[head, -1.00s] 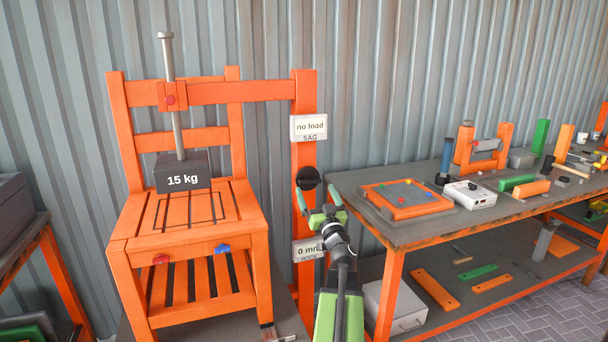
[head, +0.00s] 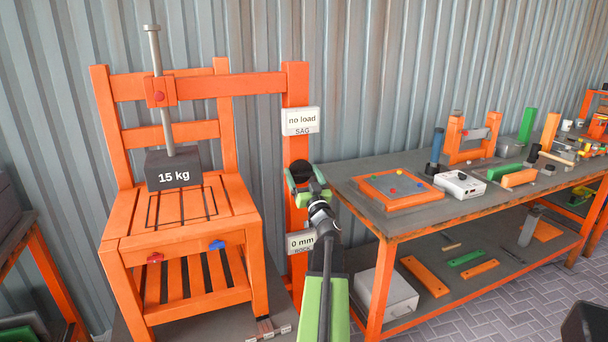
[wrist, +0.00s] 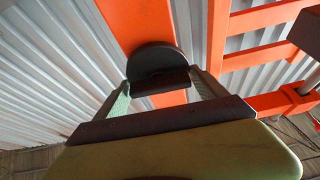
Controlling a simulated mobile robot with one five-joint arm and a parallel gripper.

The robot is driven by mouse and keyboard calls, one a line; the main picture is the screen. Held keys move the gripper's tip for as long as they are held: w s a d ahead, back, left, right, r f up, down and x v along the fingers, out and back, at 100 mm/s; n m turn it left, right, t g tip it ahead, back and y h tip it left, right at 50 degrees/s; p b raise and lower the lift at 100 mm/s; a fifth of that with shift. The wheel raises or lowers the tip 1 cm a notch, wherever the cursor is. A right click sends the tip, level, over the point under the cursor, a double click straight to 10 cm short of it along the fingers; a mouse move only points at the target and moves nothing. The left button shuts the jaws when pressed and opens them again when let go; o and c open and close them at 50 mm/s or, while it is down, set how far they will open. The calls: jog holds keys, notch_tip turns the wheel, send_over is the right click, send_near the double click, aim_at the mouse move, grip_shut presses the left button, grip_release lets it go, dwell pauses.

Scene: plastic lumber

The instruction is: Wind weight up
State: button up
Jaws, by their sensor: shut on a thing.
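The dark weight (head: 173,176) marked 15 kg is on a steel rod (head: 160,90) that passes through an orange bracket. It is over the seat of an orange slatted chair (head: 205,222); whether it touches the seat is hard to tell. A round black knob (head: 302,168) sits on the orange post (head: 295,115) right of the chair. My gripper (head: 305,182) is shut on this knob. In the wrist view the knob (wrist: 157,60) lies between the two finger ends (wrist: 162,92), its lower edge partly hidden.
A sign (head: 300,121) on the post reads "no load" and SAG. A lower sign (head: 300,243) reads "0 mm", partly covered by my arm. A workbench (head: 350,188) with parts stands close on the right. A small red button (head: 158,96) is on the bracket.

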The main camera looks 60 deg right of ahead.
jog(key=shift+c, duration=0.9)
jog(key=shift+n, duration=0.6)
jog(key=o, duration=1.2)
jog(key=shift+s+a+f, duration=0.1)
